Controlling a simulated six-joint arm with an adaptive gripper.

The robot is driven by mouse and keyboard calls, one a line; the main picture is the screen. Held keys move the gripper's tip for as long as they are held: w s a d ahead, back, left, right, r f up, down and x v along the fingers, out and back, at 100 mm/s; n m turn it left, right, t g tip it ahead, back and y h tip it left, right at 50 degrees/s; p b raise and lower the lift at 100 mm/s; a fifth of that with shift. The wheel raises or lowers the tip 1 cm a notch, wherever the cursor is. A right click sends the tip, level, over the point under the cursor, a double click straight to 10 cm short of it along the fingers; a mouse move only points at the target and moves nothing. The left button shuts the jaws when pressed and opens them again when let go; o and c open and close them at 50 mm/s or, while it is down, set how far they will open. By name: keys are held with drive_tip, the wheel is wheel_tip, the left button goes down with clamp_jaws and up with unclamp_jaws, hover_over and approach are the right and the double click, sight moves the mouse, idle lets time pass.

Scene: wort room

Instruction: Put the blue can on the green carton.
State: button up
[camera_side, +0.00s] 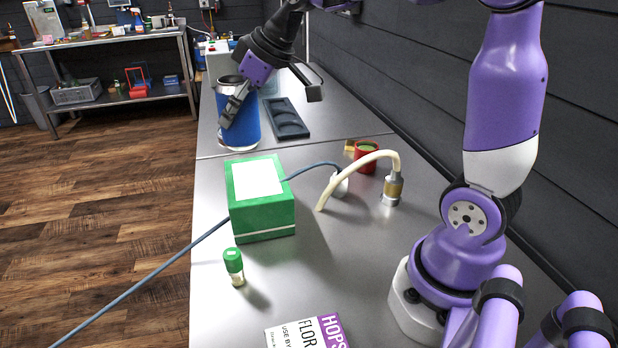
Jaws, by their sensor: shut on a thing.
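The blue can (243,128) stands upright near the left edge of the steel bench, behind the green carton. My gripper (236,102) reaches down to it from the upper right and is shut on its upper part. One finger lies across the can's near side; the other finger is hidden. I cannot tell whether the can's base touches the bench. The green carton (263,218) sits on the bench in front of the can, with a white label on its top. Nothing lies on its top.
A dark tray (285,118) lies right of the can. A grey hose (150,278) passes by the carton. A cream curved tube (345,168), a red tin (367,158), a green-capped vial (234,266) and a hops packet (308,332) are on the bench.

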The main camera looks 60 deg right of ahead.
sight(252, 145)
drive_tip(key=s+a+r+n+y, duration=0.1)
drive_tip(key=s+a+r+n, duration=0.3)
drive_tip(key=a, duration=0.5)
drive_tip(key=shift+m+g, duration=0.3)
drive_tip(key=shift+m, duration=0.4)
drive_tip(key=w+d+f, duration=0.1)
drive_tip(key=d+f, duration=0.1)
drive_tip(key=d, duration=0.1)
drive_tip(key=w+d+f, duration=0.1)
drive_tip(key=d+f, duration=0.2)
drive_tip(key=d, duration=0.1)
drive_tip(key=w+d+f, duration=0.1)
drive_tip(key=d+f, duration=0.1)
drive_tip(key=d, duration=0.1)
drive_tip(key=shift+w+d+f, duration=0.15)
drive_tip(key=shift+f, duration=0.1)
drive_tip(key=shift+d+f, duration=0.15)
drive_tip(key=shift+f, duration=1.9)
drive_tip(key=o, duration=0.7)
drive_tip(key=shift+f, duration=0.15)
